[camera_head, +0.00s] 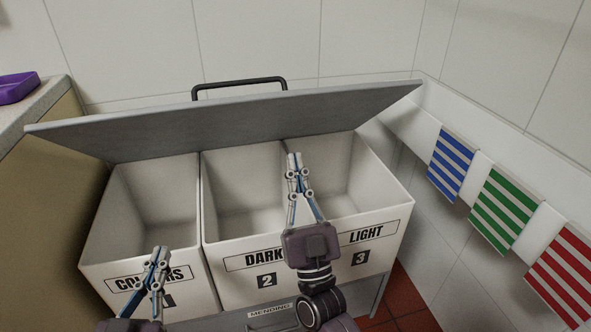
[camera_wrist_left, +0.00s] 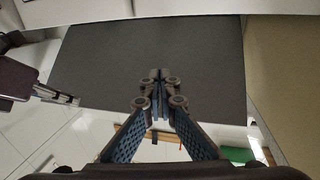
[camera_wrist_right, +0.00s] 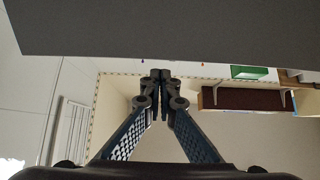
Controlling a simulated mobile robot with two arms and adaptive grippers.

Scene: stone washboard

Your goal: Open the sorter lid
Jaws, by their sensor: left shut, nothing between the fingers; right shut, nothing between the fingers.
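The sorter (camera_head: 235,226) has white compartments labelled COLOURS, DARK and LIGHT. Its grey lid (camera_head: 225,121) is raised and tilted at the back, with a black handle (camera_head: 240,82) at its far edge. The compartments look empty. My left gripper (camera_head: 161,252) is shut, in front of the COLOURS compartment. My right gripper (camera_head: 294,158) is shut, over the divider between DARK and LIGHT, below the lid's front edge in the picture. The lid's grey face (camera_wrist_left: 150,55) fills the upper middle of the left wrist view. It also spans the top of the right wrist view (camera_wrist_right: 170,30).
A counter (camera_head: 45,110) with a purple tray (camera_head: 18,88) stands at the left. Blue (camera_head: 451,165), green (camera_head: 506,210) and red (camera_head: 562,276) striped cloths hang on the right wall. A drawer labelled MENDING (camera_head: 270,310) is below the sorter. Red floor tiles (camera_head: 405,300) show at lower right.

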